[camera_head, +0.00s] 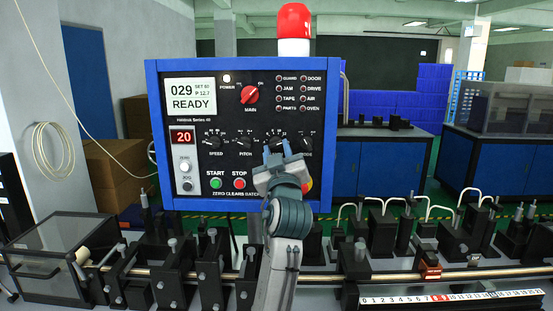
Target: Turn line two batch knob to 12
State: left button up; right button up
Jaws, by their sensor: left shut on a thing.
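The blue-framed control panel (240,192) faces me, with a row of black knobs across its middle. The speed knob (214,143) and pitch knob (243,144) show clearly at left. My left gripper (277,151) comes up from below, in front of the third knob, and is shut on it; I take this for the batch knob. The gripper covers most of this knob and its label, so its pointer setting cannot be read. A fourth knob (304,144) shows partly, just right of the gripper. My right gripper is not in view.
The display (190,97) reads 029 and READY; a small red readout (182,137) shows 20. The red main switch (249,95), green start button (215,183) and red stop button (239,183) are close by. A rod line with black fixtures (172,275) runs below the panel.

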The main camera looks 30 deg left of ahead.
pick_arm(q)
jog(key=n+b, duration=0.2)
jog(key=b, duration=0.1)
jog(key=shift+d+f+n+g+y, duration=0.1)
jog(key=shift+f+n+g+y, duration=0.05)
jog(key=shift+n+g+y, duration=0.2)
jog(key=shift+w+n+g+y+b, duration=0.1)
jog(key=shift+n+g+y+b, duration=0.25)
jog(key=shift+n+b, duration=0.65)
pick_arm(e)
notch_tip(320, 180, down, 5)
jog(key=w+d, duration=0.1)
pick_arm(q)
jog(key=shift+d+r+n+g+b, duration=0.1)
jog(key=shift+r+n+g+b, duration=0.25)
jog(key=shift+n+b, duration=0.5)
jog(key=shift+n+g, duration=0.25)
jog(key=shift+n, duration=0.05)
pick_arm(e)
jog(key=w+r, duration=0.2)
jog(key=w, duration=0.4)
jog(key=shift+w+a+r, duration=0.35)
pick_arm(q)
jog(key=shift+r, duration=0.1)
jog(key=o, duration=0.8)
jog(key=shift+w, duration=0.1)
jog(key=shift+o, duration=0.9)
jog(key=shift+w+f, duration=0.2)
jog(key=shift+f, duration=0.05)
jog(key=shift+s, duration=0.1)
